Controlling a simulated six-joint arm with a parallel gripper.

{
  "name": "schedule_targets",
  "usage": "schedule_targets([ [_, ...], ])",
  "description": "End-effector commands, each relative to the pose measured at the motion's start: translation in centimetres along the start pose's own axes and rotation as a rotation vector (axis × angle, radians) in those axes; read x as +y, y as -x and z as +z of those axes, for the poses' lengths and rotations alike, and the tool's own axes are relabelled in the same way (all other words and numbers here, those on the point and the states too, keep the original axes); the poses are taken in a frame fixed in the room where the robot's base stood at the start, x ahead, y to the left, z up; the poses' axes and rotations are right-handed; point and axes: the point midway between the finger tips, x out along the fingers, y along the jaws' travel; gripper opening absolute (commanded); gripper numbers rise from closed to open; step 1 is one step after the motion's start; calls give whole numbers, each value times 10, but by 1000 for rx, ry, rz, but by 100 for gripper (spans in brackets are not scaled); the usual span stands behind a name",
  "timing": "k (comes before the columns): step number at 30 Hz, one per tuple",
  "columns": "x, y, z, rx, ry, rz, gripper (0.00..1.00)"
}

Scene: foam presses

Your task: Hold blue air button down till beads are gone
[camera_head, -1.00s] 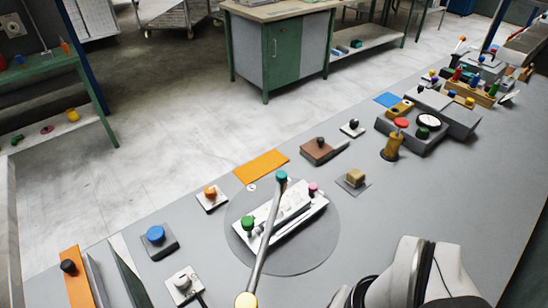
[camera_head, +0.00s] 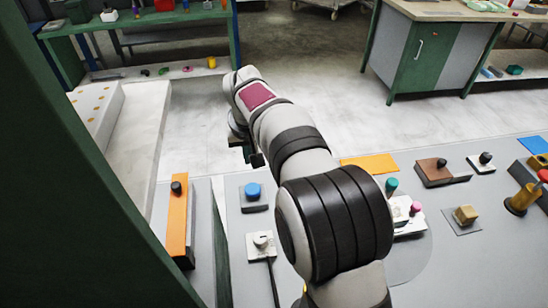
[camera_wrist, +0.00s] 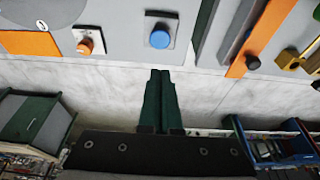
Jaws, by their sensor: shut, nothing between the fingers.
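The blue air button (camera_head: 253,191) is a round blue cap on a dark square base at the near left of the grey bench. In the head view, my gripper is largely hidden behind my arm, on the far side of the button beyond the bench edge. I cannot make out any beads.
An orange strip with a black knob (camera_head: 178,205) lies left of the button. A pale base with a light knob (camera_head: 262,243) stands nearer. An orange knob (camera_wrist: 85,46) shows beside the button in the wrist view. My arm hides part of the bench.

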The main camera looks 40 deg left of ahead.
Motion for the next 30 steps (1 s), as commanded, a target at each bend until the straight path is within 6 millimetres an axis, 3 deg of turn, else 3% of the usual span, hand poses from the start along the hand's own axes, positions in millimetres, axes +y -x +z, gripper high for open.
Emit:
schedule_targets([
  [11,0,-6,0,0,2,1,0],
  [24,0,-97,1,-3,-1,1,0],
  [30,0,-128,8,0,1,0,0],
])
